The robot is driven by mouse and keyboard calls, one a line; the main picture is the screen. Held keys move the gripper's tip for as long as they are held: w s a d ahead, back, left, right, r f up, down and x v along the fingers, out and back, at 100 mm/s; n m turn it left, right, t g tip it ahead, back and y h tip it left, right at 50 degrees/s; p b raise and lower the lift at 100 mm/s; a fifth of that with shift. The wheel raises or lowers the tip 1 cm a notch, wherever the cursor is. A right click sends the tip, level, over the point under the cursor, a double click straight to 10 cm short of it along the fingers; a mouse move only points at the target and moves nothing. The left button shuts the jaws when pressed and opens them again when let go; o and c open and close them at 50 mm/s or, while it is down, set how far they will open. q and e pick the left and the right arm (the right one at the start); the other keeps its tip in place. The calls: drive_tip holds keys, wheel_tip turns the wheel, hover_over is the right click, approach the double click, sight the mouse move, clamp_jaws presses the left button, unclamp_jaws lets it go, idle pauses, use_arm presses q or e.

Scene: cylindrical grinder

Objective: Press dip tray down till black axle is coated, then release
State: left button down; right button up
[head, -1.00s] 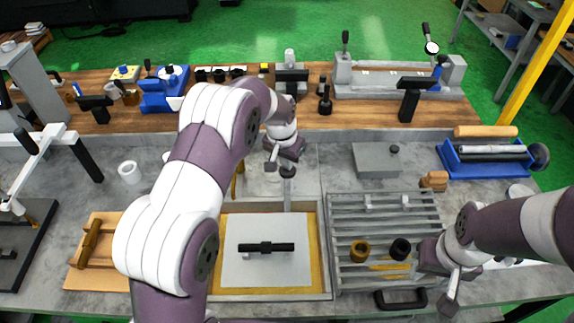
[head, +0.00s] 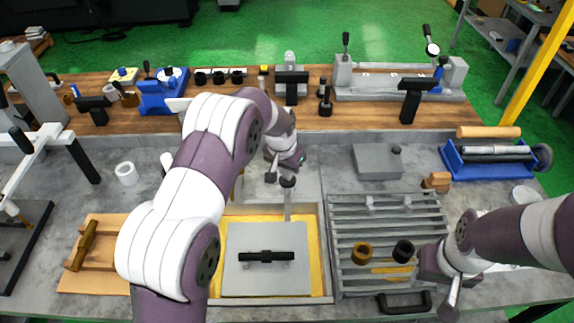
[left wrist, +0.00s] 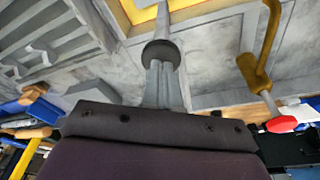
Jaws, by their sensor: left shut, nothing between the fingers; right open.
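The dip tray (head: 240,279) is a grey plate inside a frame around a yellow bath (head: 316,250). The black axle (head: 266,257) lies across two small supports on the plate and looks plain black. An upright post with a dark round knob (head: 287,182) rises at the tray's back edge; the knob also shows in the left wrist view (left wrist: 160,54). My left gripper (head: 286,172) is shut and empty, its fingertips at the knob, seemingly touching it from above. My right gripper (head: 452,293) is open at the right side of the slatted rack.
The slatted rack (head: 350,226) right of the bath holds a brown ring (head: 361,254) and a black ring (head: 404,251). A wooden holder (head: 100,256) lies left. A blue roller stand (head: 490,160) stands at right. A yellow hook with a red end (left wrist: 262,75) is near my left gripper.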

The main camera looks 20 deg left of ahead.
sight(287, 185)
use_arm(q)
drive_tip(key=b+x, duration=0.1)
drive_tip(key=x, duration=0.1)
drive_tip(key=s+b+x, duration=0.1)
drive_tip(key=b+x, duration=0.2)
drive_tip(key=x, duration=0.2)
drive_tip(key=shift+s+a+f, duration=0.2)
drive_tip(key=shift+s+f, duration=0.1)
drive_tip(key=shift+s, duration=0.05)
idle(0.9)
drive_tip(key=shift+r, duration=0.1)
idle(1.7)
drive_tip(key=shift+p+v, duration=0.35)
drive_tip(key=shift+v, duration=0.45)
drive_tip(key=w+p+v, duration=0.2)
drive_tip(key=p+v, duration=0.4)
drive_tip(key=v, duration=0.3)
drive_tip(key=w+d+r+p+v, duration=0.1)
drive_tip(key=p+v, duration=0.5)
drive_tip(key=v, duration=0.3)
drive_tip(key=shift+w, duration=0.65)
idle(0.4)
